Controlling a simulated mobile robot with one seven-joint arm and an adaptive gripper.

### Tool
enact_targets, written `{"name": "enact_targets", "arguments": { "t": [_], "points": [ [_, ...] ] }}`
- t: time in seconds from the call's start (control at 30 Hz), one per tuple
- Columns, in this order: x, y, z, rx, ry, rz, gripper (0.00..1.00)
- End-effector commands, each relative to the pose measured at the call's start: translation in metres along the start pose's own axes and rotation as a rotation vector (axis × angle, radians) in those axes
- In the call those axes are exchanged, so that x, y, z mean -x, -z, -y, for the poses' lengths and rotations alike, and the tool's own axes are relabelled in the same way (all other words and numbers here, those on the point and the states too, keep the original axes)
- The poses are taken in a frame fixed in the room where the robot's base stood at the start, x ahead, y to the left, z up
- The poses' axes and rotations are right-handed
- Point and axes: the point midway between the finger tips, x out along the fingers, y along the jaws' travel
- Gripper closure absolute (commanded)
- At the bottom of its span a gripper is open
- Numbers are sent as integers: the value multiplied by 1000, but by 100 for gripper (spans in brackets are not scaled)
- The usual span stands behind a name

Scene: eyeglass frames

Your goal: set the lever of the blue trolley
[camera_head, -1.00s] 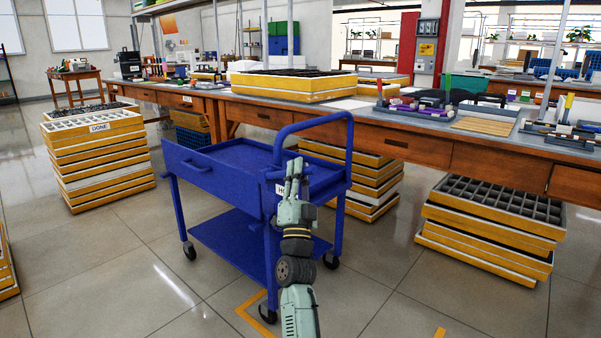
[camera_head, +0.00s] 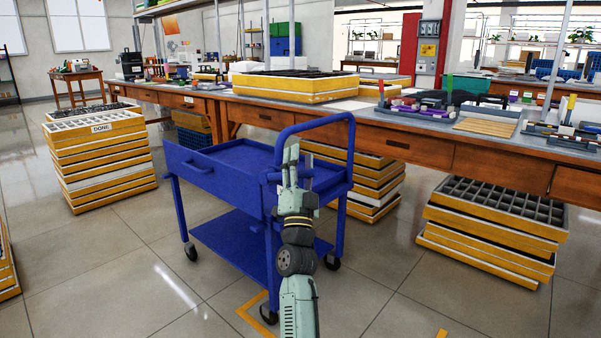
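The blue trolley (camera_head: 219,235) stands on the floor in the middle, with an upper tray, a lower shelf, a drawer with a handle at the front left and a tall push bar at the right. My gripper (camera_head: 299,163) is upright at the trolley's right end, in front of the tray edge and under the push bar. Its fingers are apart, with blue showing between them. A short blue bar (camera_head: 273,177) sticks out just left of the fingers; I cannot tell if it is the lever or if the gripper touches it. My gripper hides part of that corner.
A long wooden workbench (camera_head: 415,144) with trays and tools runs behind the trolley. Stacks of yellow-edged trays stand at the left (camera_head: 100,165), behind the trolley (camera_head: 365,185) and at the right (camera_head: 490,230). Floor is clear around the trolley's front.

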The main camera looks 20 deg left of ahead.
Motion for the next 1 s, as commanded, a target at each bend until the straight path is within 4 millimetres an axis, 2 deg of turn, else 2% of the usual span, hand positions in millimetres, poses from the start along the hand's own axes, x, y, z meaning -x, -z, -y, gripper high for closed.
{"name": "enact_targets", "arguments": {
  "t": [0.03, 0.1, 0.4, 0.77, 1.0],
  "points": [
    [-10, 9, 11, -4, 8, -11, 62],
    [-20, 16, 19, -4, 9, -11, 62],
    [-47, 34, 38, 0, 7, -9, 62],
    [-49, 36, 39, 1, 5, -9, 62],
    [-37, 39, 40, 0, 6, -8, 62]
  ]
}}
